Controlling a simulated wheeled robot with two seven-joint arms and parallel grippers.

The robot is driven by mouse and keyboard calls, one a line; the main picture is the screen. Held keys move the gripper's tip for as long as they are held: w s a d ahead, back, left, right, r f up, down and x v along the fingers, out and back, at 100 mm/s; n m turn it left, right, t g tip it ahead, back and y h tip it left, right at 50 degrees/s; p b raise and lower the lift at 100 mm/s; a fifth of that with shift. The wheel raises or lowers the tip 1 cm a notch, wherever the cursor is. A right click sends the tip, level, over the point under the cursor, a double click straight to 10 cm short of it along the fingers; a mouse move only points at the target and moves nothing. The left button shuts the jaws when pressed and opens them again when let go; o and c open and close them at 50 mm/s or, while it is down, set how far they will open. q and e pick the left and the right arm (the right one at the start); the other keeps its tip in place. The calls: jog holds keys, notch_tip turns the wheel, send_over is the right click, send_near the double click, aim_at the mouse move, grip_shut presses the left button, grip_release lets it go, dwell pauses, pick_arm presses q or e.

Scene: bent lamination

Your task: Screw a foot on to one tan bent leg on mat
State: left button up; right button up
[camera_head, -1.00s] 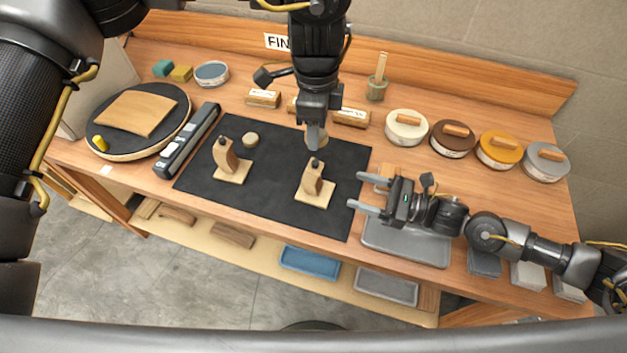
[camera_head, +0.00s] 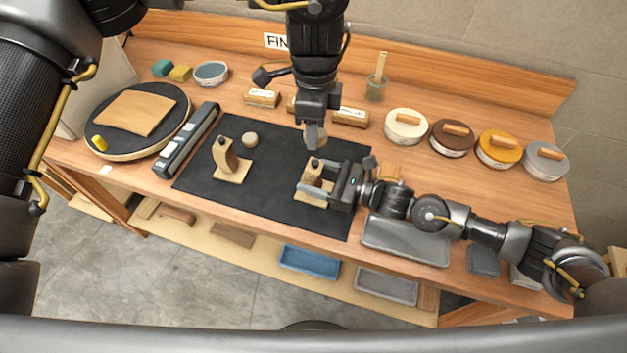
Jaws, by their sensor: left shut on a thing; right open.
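Two tan bent legs stand on square bases on the black mat (camera_head: 275,205). The left leg (camera_head: 226,158) is free, with a dark tip on top. The right leg (camera_head: 312,172) has my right gripper (camera_head: 306,178) around it, its open fingers on either side; I cannot tell whether they touch it. A small round tan foot (camera_head: 250,140) lies on the mat near its back edge. My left gripper (camera_head: 314,140) points down above the mat, behind the right leg, shut on another round tan foot (camera_head: 322,133), which it partly hides.
A grey tray (camera_head: 405,242) lies right of the mat, under my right arm. Several lidded round tins, such as a white one (camera_head: 405,127), stand at the back right. A round turntable (camera_head: 100,150) and a long grey tool (camera_head: 188,140) are at left.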

jog(key=shift+a, duration=0.15)
grip_shut()
pick_arm(q)
send_over(314, 161)
jog(key=shift+s+f, duration=0.1)
jog(key=shift+f, duration=2.4)
jog(key=shift+f, duration=0.9)
jog(key=shift+f, duration=0.55)
